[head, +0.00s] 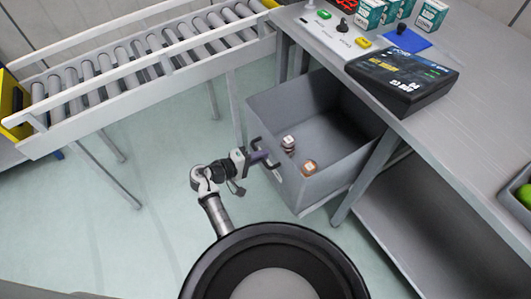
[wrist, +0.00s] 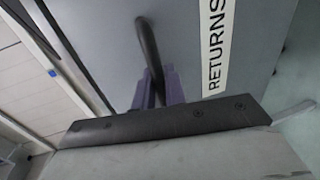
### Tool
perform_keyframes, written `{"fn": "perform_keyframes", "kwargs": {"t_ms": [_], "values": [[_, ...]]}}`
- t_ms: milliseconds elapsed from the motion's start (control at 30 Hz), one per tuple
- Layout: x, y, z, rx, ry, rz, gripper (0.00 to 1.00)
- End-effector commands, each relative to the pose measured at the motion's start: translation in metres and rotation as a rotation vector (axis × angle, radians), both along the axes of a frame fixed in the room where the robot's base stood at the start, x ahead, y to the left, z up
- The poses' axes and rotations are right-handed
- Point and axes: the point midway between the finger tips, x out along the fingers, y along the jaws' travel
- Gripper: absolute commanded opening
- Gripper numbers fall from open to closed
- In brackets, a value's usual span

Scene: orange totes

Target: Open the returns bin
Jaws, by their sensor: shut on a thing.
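The returns bin (head: 315,189) is a grey open-topped drawer below the workbench, and in the head view it stands out from under the bench edge with its inside showing. Two small boxes lie in it. Its front bears a white "RETURNS" label (wrist: 216,45) in the wrist view. A dark bar handle (wrist: 148,48) is fixed to that front. My gripper (head: 262,158) is at the handle on the bin's front. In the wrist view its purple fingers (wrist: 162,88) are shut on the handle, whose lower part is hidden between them.
A roller conveyor (head: 130,62) with white rails runs at the upper left. The grey workbench (head: 450,110) at the right carries a black box (head: 405,80), teal cartons (head: 368,13) and a blue mat (head: 405,40). The floor left of the bin is clear.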

Motion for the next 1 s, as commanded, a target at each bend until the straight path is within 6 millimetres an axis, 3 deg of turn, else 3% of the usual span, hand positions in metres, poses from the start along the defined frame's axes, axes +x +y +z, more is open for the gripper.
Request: {"fn": "perform_keyframes", "kwargs": {"t_ms": [667,700,800,1000], "values": [[-0.0072,0.0107,0.0003,0.0,0.0,0.002,0.0],[-0.0071,0.0107,0.0002,0.0,0.0,0.002,0.18],[-0.0072,0.0105,0.0002,0.0,0.0,0.001,0.3],[-0.007,0.0101,0.0002,0.001,-0.001,0.001,0.3]]}}
